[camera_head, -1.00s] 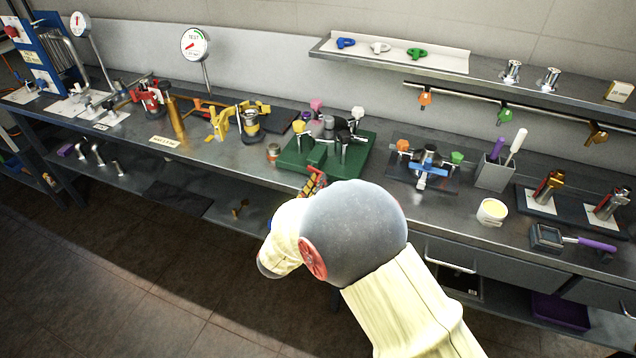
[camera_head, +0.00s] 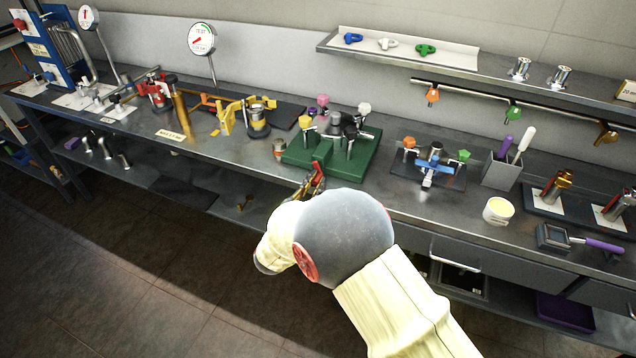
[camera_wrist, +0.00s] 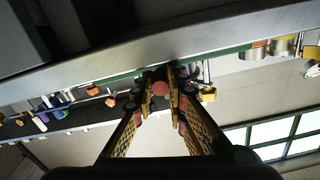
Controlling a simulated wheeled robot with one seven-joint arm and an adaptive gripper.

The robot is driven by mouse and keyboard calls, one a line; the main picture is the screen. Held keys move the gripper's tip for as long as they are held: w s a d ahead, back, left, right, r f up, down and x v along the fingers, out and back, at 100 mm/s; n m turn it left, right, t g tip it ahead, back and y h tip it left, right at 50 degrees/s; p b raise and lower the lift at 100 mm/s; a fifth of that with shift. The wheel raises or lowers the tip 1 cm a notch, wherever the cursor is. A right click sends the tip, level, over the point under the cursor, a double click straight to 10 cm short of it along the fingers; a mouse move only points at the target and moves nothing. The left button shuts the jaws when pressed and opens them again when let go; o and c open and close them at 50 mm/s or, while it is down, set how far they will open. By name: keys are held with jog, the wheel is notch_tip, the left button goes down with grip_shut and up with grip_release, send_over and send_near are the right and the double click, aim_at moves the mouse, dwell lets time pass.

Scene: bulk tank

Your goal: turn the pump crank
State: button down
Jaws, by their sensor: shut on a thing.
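My gripper (camera_head: 314,180) is at the front edge of the bench, just in front of the green pump base (camera_head: 350,168). In the wrist view its two fingers (camera_wrist: 160,84) close around a round reddish knob (camera_wrist: 160,89), which appears to be the crank's handle. The green base carries several posts topped with yellow, pink, white and dark knobs. The rest of the crank is hidden in the head view by my gripper and arm, and I cannot tell its angle.
A small jar (camera_head: 280,149) stands left of the green base. A blue clamp fixture (camera_head: 434,167) stands to its right, then a grey holder (camera_head: 501,171) and a white tub (camera_head: 497,211). A shelf (camera_head: 470,68) overhangs the back. The floor in front is clear.

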jog(key=shift+a+f+m, duration=0.2)
jog(key=shift+a+m, duration=0.1)
jog(key=shift+m, duration=0.6)
jog(key=c, duration=1.9)
grip_release()
jog(key=shift+o, duration=0.7)
jog(key=v, duration=1.2)
jog(key=shift+w+r, duration=0.1)
jog(key=shift+r, duration=0.05)
